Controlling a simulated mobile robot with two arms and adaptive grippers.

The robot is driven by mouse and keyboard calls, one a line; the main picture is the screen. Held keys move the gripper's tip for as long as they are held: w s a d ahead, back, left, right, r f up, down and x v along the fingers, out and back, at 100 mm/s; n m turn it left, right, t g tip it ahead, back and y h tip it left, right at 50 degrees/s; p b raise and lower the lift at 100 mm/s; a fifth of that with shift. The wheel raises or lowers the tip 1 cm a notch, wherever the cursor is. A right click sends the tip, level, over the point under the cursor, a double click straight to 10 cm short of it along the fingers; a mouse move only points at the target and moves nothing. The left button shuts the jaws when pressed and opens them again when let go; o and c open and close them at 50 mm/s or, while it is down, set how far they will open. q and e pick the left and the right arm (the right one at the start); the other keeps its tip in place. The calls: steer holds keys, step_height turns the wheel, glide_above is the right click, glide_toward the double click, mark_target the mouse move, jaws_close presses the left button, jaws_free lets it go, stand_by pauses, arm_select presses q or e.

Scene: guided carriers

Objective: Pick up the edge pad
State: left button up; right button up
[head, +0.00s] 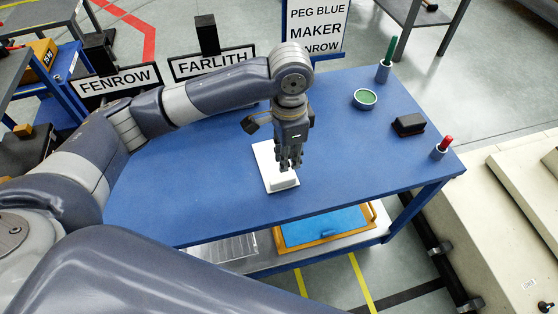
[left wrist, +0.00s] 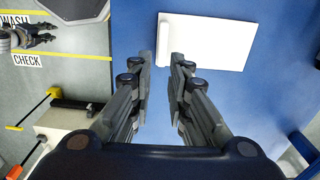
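The white edge pad (head: 263,160) lies flat on the blue table, a thin sheet with a raised white strip (head: 284,183) along its near edge. In the left wrist view the pad (left wrist: 210,42) shows with the strip at its left end. My left gripper (head: 289,163) points down over the pad close to the strip. In the left wrist view its fingers (left wrist: 163,65) are apart with nothing between the tips, and the strip is just ahead of them. Whether they touch it is unclear. A dark gripper, seemingly my right one (left wrist: 35,38), shows small at the upper left.
On the table (head: 190,185), a green-topped round dish (head: 365,98), a black block (head: 408,124), a green peg holder (head: 384,70) and a red one (head: 441,147) stand at right. A wooden tray (head: 325,228) sits on the lower shelf. Signs stand behind.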

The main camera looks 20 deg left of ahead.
arm_select(q)
steer(key=shift+a+f, duration=0.15)
steer(key=shift+f, duration=0.15)
glide_above(283, 179)
steer(key=f, duration=0.4)
steer(key=shift+d+f, duration=0.2)
steer(key=shift+d, duration=0.05)
steer(key=f, duration=0.1)
steer(key=f+p, duration=0.1)
steer(key=f, duration=0.3)
steer(key=shift+a, duration=0.3)
steer(key=shift+f, duration=0.25)
arm_select(e)
steer(key=shift+s+r, duration=0.5)
steer(key=shift+r, duration=0.15)
arm_select(q)
steer(key=shift+c, duration=0.6)
jaws_close()
